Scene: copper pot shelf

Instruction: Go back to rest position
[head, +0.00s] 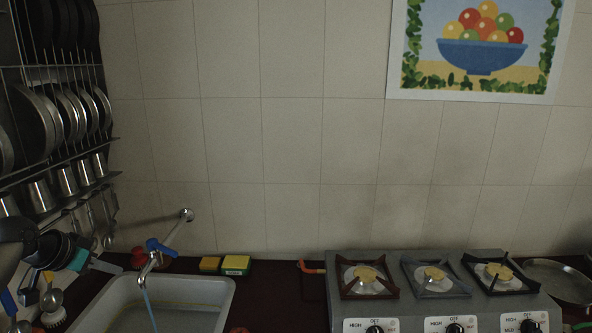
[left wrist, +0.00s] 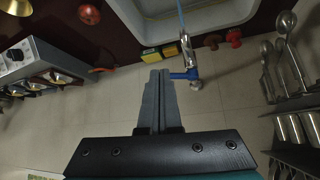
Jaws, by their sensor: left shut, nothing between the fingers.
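My left gripper (left wrist: 158,78) shows in the left wrist view, its two grey fingers pressed together with nothing between them. It points toward the tap and sink side, with tiled wall behind it; the tap's blue handle (left wrist: 185,74) appears just beside the fingertips, though the gap in depth is hard to judge. In the head view I cannot clearly pick out the gripper; dark shapes crowd the left edge. My right gripper is in neither view.
The sink (head: 165,300) and tap (head: 165,245) stand at lower left. A rack (head: 60,150) of plates, cups and utensils lines the left wall. Two sponges (head: 236,265) lie behind the sink. A three-burner stove (head: 430,290) stands right. The tiled wall is clear below a fruit picture (head: 480,50).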

